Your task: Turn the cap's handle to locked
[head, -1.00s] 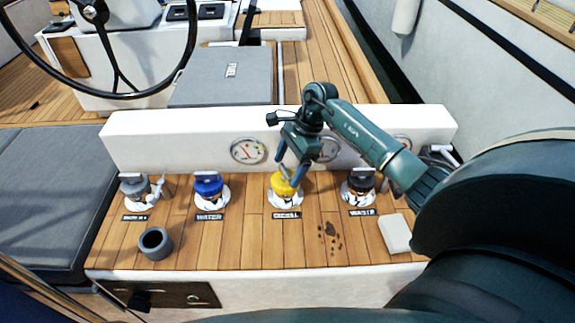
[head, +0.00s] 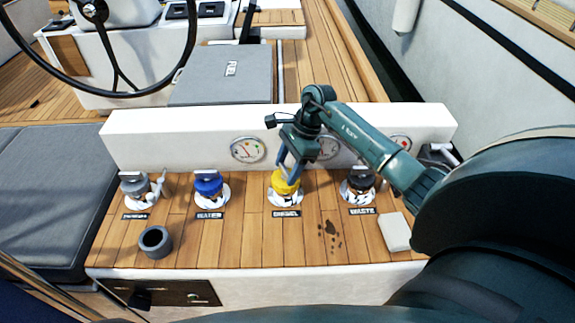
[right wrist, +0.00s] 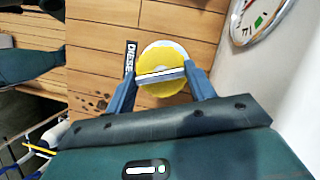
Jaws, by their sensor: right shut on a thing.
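The yellow cap (head: 285,187) sits on a white round plate behind the DIESEL label (head: 286,214) on the wooden deck. In the right wrist view the yellow cap (right wrist: 164,84) has a pale bar handle (right wrist: 160,74) across its top. My right gripper (head: 287,175) comes down on the cap from above. In the right wrist view its two blue fingers (right wrist: 160,76) are at the two ends of the handle, shut on it. The fingers partly hide the cap in the head view. I cannot read any lock mark. My left gripper is not in view.
A blue cap (head: 209,186), a grey cap (head: 133,186) and a dark cap (head: 358,184) stand in the same row. A grey cup (head: 155,243) and a pale block (head: 395,232) are on the deck. A white wall with round gauges (head: 247,149) rises close behind.

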